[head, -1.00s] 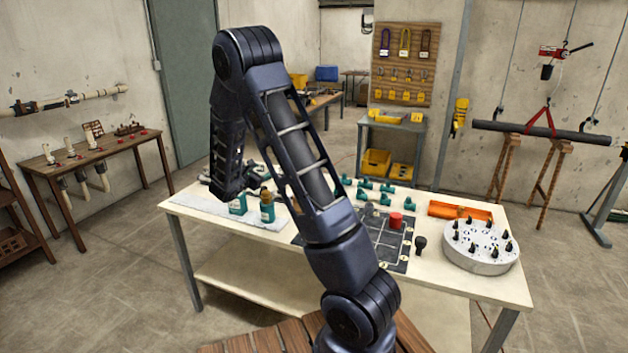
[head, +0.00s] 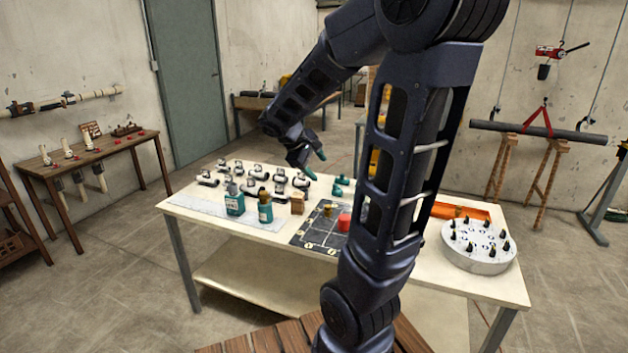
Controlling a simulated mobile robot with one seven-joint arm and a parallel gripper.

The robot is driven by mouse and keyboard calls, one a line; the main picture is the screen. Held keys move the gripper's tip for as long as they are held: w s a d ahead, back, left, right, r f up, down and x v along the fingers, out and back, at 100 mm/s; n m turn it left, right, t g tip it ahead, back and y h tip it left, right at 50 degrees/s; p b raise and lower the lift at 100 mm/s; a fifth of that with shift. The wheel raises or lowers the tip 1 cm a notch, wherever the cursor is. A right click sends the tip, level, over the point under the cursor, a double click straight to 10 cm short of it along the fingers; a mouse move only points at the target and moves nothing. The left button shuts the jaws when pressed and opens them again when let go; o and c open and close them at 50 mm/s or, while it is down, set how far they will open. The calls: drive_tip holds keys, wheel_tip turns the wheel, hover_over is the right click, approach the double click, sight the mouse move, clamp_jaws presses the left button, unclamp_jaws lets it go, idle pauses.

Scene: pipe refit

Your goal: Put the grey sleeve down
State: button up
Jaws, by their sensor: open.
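My gripper (head: 308,162) hangs above the back middle of the white-topped table (head: 215,226), jaws open, with a small teal patch at a fingertip. I see nothing held between the fingers. Several small grey and white fittings (head: 281,178) stand on the table's back left, below and left of my gripper. I cannot tell which piece, if any, is the grey sleeve; it may be among these or hidden behind my arm.
A round white stand (head: 476,261) with black pegs sits at the right end. My arm hides the table's middle.

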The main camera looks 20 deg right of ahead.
drive_tip(key=s+a+r+m+t+y, duration=0.1)
drive_tip(key=s+a+r+m+y, duration=0.1)
drive_tip(key=s, duration=0.6)
drive_tip(key=s+a+r+m+t+y, duration=0.1)
drive_tip(key=s+a+m+y, duration=0.4)
drive_tip(key=s, duration=0.3)
drive_tip(key=shift+a+r+t, duration=0.15)
drive_tip(key=shift+r+t, duration=0.15)
drive_tip(key=shift+r, duration=0.05)
